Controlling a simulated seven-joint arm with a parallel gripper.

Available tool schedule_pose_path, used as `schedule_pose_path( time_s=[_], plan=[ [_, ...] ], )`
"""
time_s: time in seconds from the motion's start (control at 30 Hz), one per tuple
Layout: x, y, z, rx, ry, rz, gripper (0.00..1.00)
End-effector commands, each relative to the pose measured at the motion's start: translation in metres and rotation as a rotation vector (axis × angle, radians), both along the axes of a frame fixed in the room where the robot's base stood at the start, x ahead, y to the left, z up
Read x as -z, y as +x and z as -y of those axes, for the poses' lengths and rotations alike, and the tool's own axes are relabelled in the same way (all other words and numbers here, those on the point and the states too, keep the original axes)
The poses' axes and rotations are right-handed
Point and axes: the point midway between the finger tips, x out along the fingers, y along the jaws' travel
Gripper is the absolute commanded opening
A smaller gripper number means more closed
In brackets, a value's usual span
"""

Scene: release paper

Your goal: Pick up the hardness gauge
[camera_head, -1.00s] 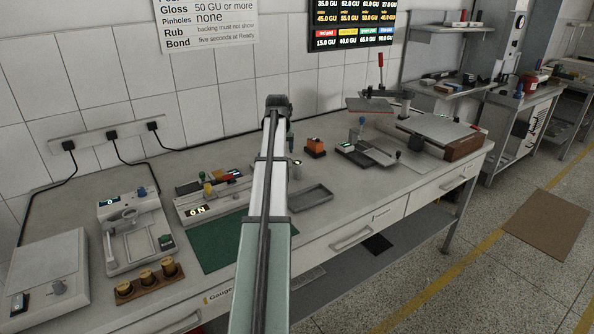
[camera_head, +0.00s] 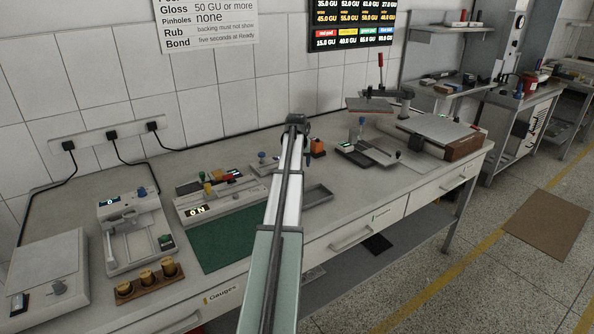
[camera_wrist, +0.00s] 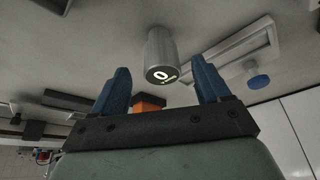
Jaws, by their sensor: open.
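The hardness gauge appears to be the silver cylinder (camera_wrist: 160,48) with a lit "0" on its dark round end face, seen in the wrist view. It lies just beyond my gripper (camera_wrist: 161,68), in line with the gap between the two blue fingers. The fingers are apart and nothing is held between them. The exact gap from the fingertips to the cylinder cannot be told. In the head view my arm hides the cylinder, and my gripper (camera_head: 298,123) is seen from behind, over the bench.
An orange block (camera_head: 317,147) stands just right of my gripper and also shows in the wrist view (camera_wrist: 149,102). A grey tray (camera_head: 317,195) lies to the right of my arm.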

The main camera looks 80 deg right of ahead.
Motion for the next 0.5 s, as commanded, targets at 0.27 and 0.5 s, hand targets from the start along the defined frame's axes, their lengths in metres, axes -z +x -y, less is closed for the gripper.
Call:
schedule_pose_path(
  time_s=[0.27,0.5],
  plan=[
    [0.016,0.002,0.007,0.0,0.0,0.0,0.76],
    [0.044,0.005,0.018,0.0,-0.001,-0.001,0.76]
  ],
)
